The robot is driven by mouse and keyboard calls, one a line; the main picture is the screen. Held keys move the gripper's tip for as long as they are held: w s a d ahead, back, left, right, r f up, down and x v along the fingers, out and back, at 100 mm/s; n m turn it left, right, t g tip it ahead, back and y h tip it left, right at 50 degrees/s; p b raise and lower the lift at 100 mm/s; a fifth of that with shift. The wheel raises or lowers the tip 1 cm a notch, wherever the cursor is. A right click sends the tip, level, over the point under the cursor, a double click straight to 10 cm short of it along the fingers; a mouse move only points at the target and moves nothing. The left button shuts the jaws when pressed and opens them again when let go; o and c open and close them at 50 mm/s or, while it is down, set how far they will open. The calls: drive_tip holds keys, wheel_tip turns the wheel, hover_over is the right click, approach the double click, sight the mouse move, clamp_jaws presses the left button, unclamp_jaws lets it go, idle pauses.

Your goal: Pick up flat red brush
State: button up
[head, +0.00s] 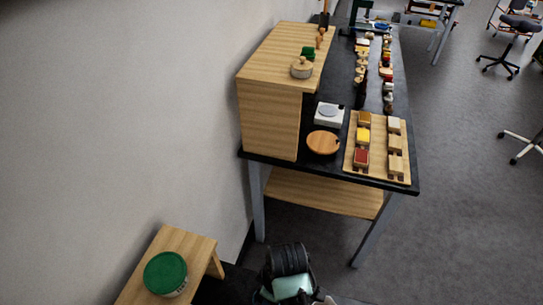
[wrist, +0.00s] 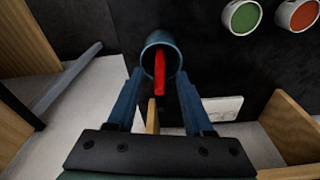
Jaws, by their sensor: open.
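A flat red strip, which looks like the red brush (wrist: 161,78), shows in the wrist view. It stands in or in front of a round blue-grey cup (wrist: 153,42), its lower end toward my gripper. My gripper (wrist: 159,74) is open, with one blue finger on each side of the red strip. The fingertips are close to the cup's rim; I cannot tell whether they touch it. The brush's far end is hidden in the cup. I cannot make out the brush or my fingertips in the head view.
The wrist view shows a green-topped can (wrist: 241,17), a red-topped can (wrist: 298,14), a white plate (wrist: 222,108) and wooden boards at both sides.

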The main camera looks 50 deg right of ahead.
drive_tip(key=shift+f, duration=0.3)
drive_tip(key=shift+c, duration=0.4)
clamp_jaws()
